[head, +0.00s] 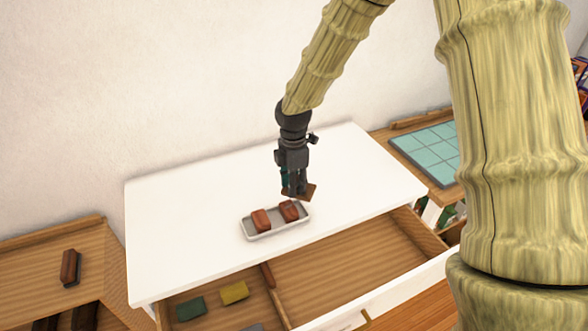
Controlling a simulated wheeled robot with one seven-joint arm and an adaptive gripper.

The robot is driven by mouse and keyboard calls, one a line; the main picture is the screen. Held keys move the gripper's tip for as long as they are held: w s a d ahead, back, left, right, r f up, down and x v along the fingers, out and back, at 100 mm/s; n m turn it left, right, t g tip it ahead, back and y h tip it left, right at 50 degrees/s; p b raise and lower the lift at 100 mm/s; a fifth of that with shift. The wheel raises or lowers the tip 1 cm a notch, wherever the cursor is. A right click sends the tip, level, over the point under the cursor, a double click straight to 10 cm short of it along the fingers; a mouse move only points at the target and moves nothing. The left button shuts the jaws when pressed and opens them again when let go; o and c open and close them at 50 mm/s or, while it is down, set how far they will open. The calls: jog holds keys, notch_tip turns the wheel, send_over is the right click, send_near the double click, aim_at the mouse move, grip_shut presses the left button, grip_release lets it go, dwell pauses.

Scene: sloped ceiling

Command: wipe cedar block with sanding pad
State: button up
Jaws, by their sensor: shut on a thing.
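My gripper (295,190) points down over the white table and is shut on a flat brown piece, which looks like the sanding pad (311,191). A dark green patch shows beside the fingers; I cannot tell what it belongs to. Two reddish-brown blocks lie in a shallow pale tray (254,235) just below: a left block (261,220) and a right block (289,211). Either may be the cedar block; I cannot tell which. The pad is at the right block's far side, and I cannot tell whether they touch.
An open drawer in front holds a green pad (191,308) and a yellow pad (234,293) left of a divider. A reddish-brown block with a dark base (70,267) is on the left wooden surface. A teal tiled board (429,150) lies at right. The white tabletop (185,222) is clear at left.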

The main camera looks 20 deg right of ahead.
jog(key=shift+r+p, duration=0.9)
jog(key=shift+r, duration=0.55)
